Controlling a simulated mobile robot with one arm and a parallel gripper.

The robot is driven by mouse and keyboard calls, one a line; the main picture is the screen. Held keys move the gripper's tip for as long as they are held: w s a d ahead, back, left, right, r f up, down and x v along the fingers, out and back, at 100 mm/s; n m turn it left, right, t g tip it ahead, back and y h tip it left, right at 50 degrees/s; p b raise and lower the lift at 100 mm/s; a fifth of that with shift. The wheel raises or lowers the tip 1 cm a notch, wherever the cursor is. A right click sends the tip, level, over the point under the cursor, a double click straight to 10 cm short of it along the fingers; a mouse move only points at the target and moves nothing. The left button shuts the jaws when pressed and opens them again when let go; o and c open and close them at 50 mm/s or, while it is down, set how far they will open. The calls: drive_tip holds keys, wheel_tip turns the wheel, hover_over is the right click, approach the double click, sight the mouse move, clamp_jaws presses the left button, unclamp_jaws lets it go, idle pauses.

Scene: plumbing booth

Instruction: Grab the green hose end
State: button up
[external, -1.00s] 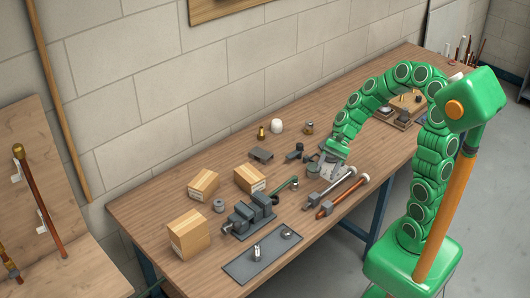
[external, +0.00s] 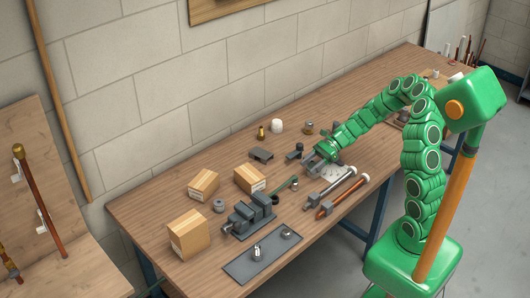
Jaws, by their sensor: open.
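A short green hose-like piece (external: 284,188) lies on the workbench (external: 160,205), slanting from the grey vise (external: 249,216) up to a round grey end at its right. I cannot tell for sure whether it is the hose of the task. My gripper (external: 311,165) is low over the bench, up and to the right of the green piece and apart from it. Its grey jaws are open and point down to the left. They look empty, but the view is too small to show what lies between them.
Cardboard boxes (external: 188,233) stand to the left. A dark flat plate (external: 262,258) lies at the front edge. Small fittings (external: 262,133) stand at the back.

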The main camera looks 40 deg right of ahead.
sight(295, 183)
drive_tip(key=shift+w+x, duration=0.15)
drive_tip(key=shift+x, duration=1.6)
drive_tip(key=shift+w+x, duration=0.1)
drive_tip(key=shift+x, duration=1.65)
drive_tip(key=shift+d, duration=0.1)
clamp_jaws()
